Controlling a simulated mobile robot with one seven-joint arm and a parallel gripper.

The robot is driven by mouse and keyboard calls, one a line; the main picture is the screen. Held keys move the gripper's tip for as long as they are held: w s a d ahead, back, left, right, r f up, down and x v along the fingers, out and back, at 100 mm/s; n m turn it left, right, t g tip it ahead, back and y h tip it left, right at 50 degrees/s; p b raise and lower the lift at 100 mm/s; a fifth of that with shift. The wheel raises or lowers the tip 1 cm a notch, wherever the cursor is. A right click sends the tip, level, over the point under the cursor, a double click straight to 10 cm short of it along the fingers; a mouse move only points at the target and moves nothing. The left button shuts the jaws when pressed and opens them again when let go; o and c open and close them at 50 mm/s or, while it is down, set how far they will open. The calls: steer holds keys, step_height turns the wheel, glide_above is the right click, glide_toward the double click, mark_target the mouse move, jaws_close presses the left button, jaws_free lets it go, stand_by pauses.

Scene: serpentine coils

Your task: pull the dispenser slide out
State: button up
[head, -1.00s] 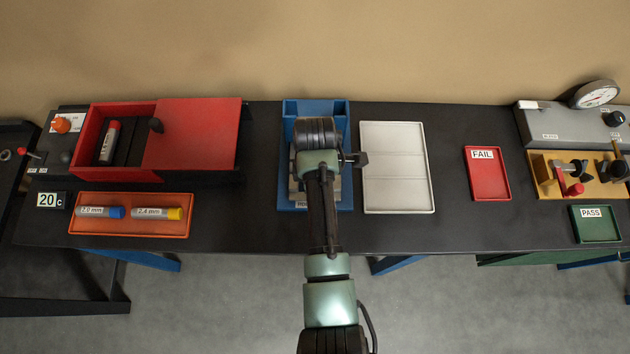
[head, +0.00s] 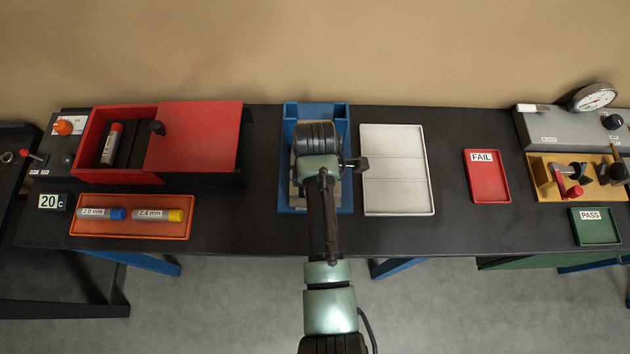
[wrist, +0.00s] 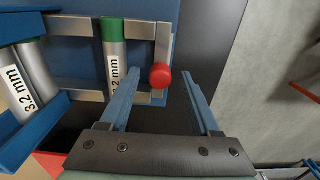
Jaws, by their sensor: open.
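The blue dispenser (head: 340,113) stands at the middle of the bench in the head view, largely covered by my arm. In the wrist view its slide (wrist: 164,45) is a grey metal frame with a red knob (wrist: 160,77) at its end. A green-capped tube (wrist: 115,55) marked 3.2 mm lies in the slide. My gripper (wrist: 164,80) is open, its two fingers either side of the red knob with gaps showing. I cannot tell whether the knob is fully at fingertip depth. In the head view the fingers are hidden beneath my wrist.
Another 3.2 mm tube (wrist: 28,80) lies in a blue channel at the left of the wrist view. An empty pale tray (head: 398,205) sits close to the dispenser's right. An orange tray (head: 130,231) with two tubes and a red box (head: 200,135) are to the left.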

step_height(320, 180, up, 12)
steer(key=p, duration=0.1)
steer(key=shift+r, duration=0.2)
steer(key=shift+w, duration=0.1)
stand_by(0.6)
